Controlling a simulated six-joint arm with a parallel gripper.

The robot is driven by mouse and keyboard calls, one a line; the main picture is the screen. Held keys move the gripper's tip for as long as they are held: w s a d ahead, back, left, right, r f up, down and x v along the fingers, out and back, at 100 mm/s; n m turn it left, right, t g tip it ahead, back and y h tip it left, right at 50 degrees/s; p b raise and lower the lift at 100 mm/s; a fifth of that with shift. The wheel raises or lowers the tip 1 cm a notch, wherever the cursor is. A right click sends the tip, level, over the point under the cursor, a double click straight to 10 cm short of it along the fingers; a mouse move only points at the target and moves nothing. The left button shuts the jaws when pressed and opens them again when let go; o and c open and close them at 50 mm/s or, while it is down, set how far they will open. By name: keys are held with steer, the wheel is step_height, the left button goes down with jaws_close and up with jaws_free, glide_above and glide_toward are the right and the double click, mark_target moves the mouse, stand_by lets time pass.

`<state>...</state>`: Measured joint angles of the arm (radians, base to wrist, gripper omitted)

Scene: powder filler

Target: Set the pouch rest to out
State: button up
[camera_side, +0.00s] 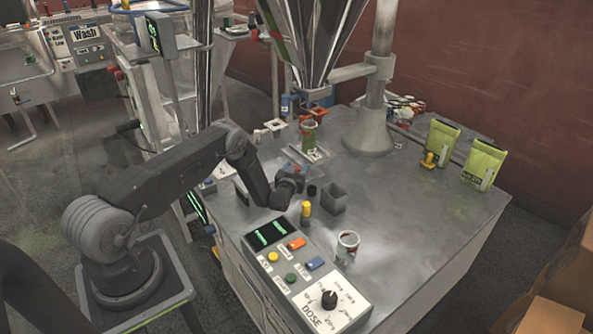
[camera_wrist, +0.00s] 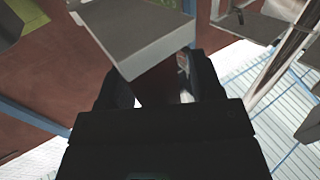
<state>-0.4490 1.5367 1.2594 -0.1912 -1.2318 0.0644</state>
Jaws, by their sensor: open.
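My gripper (camera_side: 303,188) is at the near left part of the grey machine top, behind the control panel. In the wrist view its dark fingers (camera_wrist: 160,88) stand apart. A pale grey block-like part (camera_wrist: 140,40) lies beyond them and partly covers the gap; I cannot tell whether it touches them.
The control panel (camera_side: 270,236) has coloured buttons and a dose dial (camera_side: 329,299). A grey square cup (camera_side: 333,198), a yellow-topped post (camera_side: 306,209) and a metal cup (camera_side: 347,245) stand near my gripper. Two green pouches (camera_side: 441,142) stand at right. The right front top is clear.

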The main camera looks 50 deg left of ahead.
steer(key=shift+c, duration=0.2)
jaws_close()
stand_by(0.4)
